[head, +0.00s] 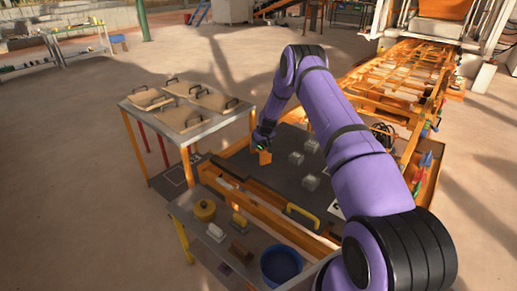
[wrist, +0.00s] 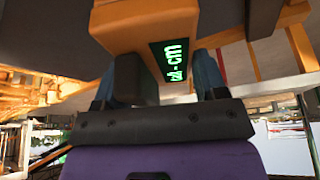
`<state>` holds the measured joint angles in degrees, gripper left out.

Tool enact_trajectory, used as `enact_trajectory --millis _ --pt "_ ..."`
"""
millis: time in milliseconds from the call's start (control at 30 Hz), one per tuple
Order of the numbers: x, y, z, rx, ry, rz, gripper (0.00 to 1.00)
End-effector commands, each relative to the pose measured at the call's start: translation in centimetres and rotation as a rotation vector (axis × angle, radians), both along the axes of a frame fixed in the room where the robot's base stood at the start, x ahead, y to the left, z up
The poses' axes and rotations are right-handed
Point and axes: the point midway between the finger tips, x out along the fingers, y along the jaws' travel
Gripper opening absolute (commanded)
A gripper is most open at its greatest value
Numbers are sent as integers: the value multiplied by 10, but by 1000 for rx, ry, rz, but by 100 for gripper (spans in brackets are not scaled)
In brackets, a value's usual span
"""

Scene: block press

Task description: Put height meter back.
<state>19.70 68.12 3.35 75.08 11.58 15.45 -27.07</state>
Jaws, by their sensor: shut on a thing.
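The height meter (wrist: 140,28) is an orange block with a dark display showing green digits and "cm". It fills the upper middle of the wrist view, and in the head view it is a small orange shape (head: 265,157) at the end of my arm. My gripper (wrist: 165,82) is shut on it, with a finger on each side. In the head view my gripper (head: 262,140) is over the left part of the dark work surface (head: 290,180). I cannot tell whether the meter touches that surface. The contact between fingers and meter is partly hidden.
Grey blocks (head: 311,146) stand on the dark surface right of the meter. A side table (head: 185,135) with handled boards is at left. An orange frame (head: 395,85) stands behind.

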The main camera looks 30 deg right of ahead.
Motion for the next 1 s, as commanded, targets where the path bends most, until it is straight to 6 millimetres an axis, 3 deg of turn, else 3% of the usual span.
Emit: enact_trajectory --millis 267,500,867,900,1000 --pt "17 5 -1 -1 -2 1 25" --pt "16 5 -33 -1 0 0 25" --pt "16 5 -38 -1 -1 0 25" --pt "15 5 -39 -1 0 0 68" --pt "15 5 -39 -1 0 0 91"
